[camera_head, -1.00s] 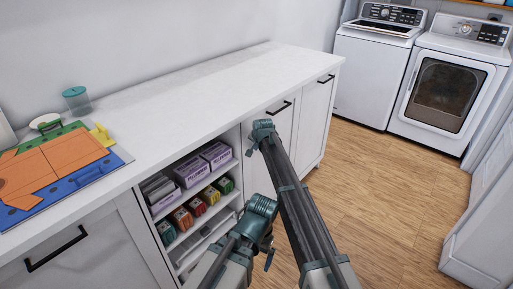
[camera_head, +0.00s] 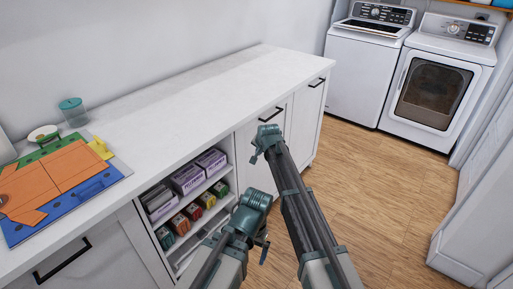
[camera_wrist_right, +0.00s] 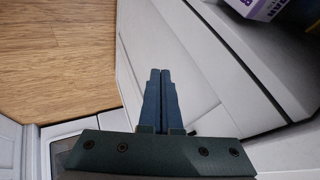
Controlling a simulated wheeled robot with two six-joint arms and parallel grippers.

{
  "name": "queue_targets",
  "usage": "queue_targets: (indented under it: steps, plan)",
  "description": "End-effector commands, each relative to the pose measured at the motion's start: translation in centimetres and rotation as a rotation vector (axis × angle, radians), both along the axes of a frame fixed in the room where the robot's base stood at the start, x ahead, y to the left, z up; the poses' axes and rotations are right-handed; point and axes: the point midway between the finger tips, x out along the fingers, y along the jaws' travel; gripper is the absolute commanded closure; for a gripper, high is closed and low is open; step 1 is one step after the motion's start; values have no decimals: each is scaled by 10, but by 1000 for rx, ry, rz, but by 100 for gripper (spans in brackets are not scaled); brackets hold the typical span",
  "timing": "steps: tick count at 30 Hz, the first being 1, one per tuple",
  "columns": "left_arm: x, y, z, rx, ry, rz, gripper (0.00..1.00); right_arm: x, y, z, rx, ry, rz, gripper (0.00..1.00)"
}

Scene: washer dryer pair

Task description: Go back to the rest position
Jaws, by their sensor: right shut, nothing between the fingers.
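My right gripper (camera_wrist_right: 158,85) shows in the right wrist view with its two dark fingers pressed together and nothing between them. It points along white cabinet panels, apart from the purple box at the upper right. In the head view two of my arm links reach up from the bottom, folded in front of the shelf and cabinet doors. My left gripper cannot be made out in either view.
A long white counter (camera_head: 180,105) holds a colourful board (camera_head: 65,175) and a teal-lidded jar (camera_head: 74,112). Below it, an open shelf holds purple boxes (camera_head: 188,177). A washer (camera_head: 365,65) and dryer (camera_head: 435,90) stand at the back. Wooden floor (camera_head: 370,190) is clear on the right.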

Motion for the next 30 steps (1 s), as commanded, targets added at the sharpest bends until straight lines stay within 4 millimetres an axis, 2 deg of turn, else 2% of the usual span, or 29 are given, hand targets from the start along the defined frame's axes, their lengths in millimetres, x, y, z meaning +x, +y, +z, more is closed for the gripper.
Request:
queue_targets:
  steps: [1,3,13,17,20,24,27,30]
  plan:
    - [0,0,11,0,0,0,0,-6,-2,11,0,0,0,100]
    - [0,0,15,0,0,0,0,-10,-3,15,0,0,0,100]
    - [0,0,16,0,0,0,0,-13,-5,16,-2,2,0,100]
    - [0,0,16,0,0,0,0,-33,-24,12,-33,25,16,100]
    - [0,0,16,0,0,0,0,-75,-62,3,-96,77,56,100]
    - [0,0,16,0,0,0,0,-156,-124,-10,-205,187,151,100]
    - [0,0,16,0,0,0,0,-204,-155,-16,-257,260,217,100]
    - [0,0,16,0,0,0,0,-241,-177,-20,-291,316,272,100]
